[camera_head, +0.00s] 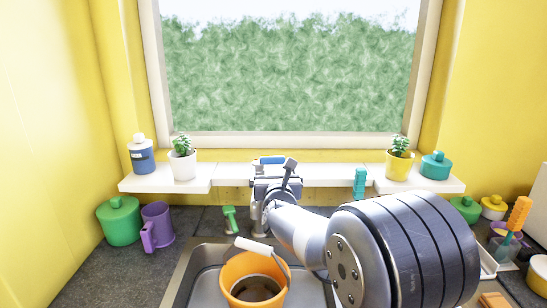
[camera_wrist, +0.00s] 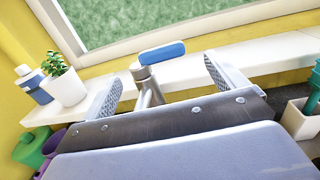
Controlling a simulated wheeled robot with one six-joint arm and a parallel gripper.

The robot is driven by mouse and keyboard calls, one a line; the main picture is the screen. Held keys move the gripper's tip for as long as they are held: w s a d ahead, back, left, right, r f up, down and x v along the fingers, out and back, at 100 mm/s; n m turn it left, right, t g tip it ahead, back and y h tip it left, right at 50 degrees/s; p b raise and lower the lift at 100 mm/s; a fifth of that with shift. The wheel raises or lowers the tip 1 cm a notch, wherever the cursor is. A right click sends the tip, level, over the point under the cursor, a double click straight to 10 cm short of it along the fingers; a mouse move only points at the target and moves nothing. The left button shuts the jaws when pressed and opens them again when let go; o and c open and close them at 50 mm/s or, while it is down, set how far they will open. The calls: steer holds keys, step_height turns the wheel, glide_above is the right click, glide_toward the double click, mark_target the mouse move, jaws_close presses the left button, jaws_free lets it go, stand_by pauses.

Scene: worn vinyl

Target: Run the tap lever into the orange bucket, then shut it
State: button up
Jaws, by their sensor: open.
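The tap (camera_wrist: 149,88) is a grey metal post topped by a blue lever (camera_wrist: 162,53). The lever also shows in the head view (camera_head: 272,160), just beyond my gripper (camera_head: 275,180). In the wrist view my gripper (camera_wrist: 162,72) is open, its two textured fingers apart on either side of the tap, with nothing held. The lever lies ahead of the gap, tilted slightly up to the right. The orange bucket (camera_head: 233,271) stands upright in the sink below my gripper. Its inside looks dark; I cannot tell if it holds water. The spout is mostly hidden by my arm.
The steel sink (camera_head: 190,278) surrounds the bucket. A white sill (camera_head: 228,176) behind carries potted plants (camera_head: 183,163) and a blue bottle (camera_head: 141,155). A green pot (camera_head: 118,222) and purple mug (camera_head: 158,228) stand left. My arm hides much of the right side.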

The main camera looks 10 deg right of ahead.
mark_target(272, 160)
steer(key=w+p, duration=0.1)
steer(key=w, duration=0.2)
steer(key=w+p, duration=0.1)
steer(key=w, duration=0.2)
steer(key=w+d+p, duration=0.1)
steer(key=w, duration=0.2)
steer(key=shift+w+p, duration=0.3)
steer(key=c, duration=1.4)
steer(key=shift+f, duration=0.1)
steer(key=shift+s+m+h+b, duration=0.25)
steer(key=shift+m+h+b, duration=0.25)
steer(key=shift+h+b, duration=0.35)
steer(key=o, duration=1.4)
steer(key=shift+s, duration=0.1)
